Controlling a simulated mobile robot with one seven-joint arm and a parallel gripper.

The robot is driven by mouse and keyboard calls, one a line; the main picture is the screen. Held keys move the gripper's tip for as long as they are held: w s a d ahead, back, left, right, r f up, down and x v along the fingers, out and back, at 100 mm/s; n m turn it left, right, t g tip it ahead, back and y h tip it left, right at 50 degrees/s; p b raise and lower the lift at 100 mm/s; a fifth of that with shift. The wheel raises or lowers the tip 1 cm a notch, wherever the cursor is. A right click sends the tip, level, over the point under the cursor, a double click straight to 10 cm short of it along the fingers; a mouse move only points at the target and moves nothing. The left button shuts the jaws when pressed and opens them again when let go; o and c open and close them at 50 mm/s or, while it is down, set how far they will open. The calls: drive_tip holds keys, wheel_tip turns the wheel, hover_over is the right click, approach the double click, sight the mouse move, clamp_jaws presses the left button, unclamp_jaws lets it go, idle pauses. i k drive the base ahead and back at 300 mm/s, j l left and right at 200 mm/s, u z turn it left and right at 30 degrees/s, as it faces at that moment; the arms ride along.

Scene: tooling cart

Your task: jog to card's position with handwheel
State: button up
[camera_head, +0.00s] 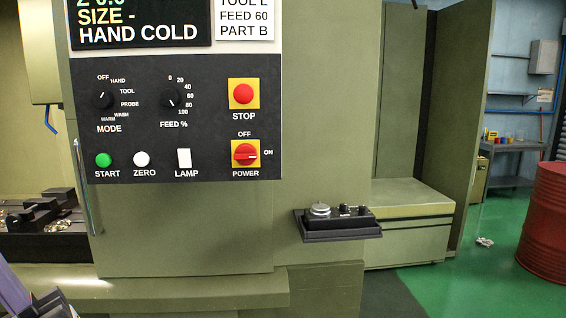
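The handwheel (319,209) is a small round silver dial on a dark shelf (340,231) right of the control panel. Two small dark knobs (352,210) sit beside it. The white card (246,20) at the top reads "TOOL L, FEED 60, PART B"; its upper part is cut off. The black display (140,25) reads "Z 0.0", "SIZE -", "HAND COLD", its top line partly cut off. A grey-purple and dark part, seemingly my arm's end (48,304), shows in the lower left corner, well away from the handwheel. Its fingers cannot be made out.
The panel (205,145) has a mode knob (102,100), feed knob (171,99), red stop button (243,93) and power switch (245,153) turned to ON. A door handle (85,185) stands out at left. A red drum (546,220) is far right. Space before the shelf looks clear.

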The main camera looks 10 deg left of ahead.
sight(320, 210)
drive_tip(key=i, duration=0.25)
drive_tip(key=i+l, duration=0.25)
drive_tip(key=i, duration=0.2)
drive_tip(key=i+l, duration=0.25)
drive_tip(key=i, duration=0.2)
drive_tip(key=l, duration=0.75)
drive_tip(key=i+j, duration=0.15)
drive_tip(key=j, duration=0.2)
drive_tip(key=i+j, duration=0.15)
drive_tip(key=j, duration=0.2)
drive_tip(key=u, duration=0.05)
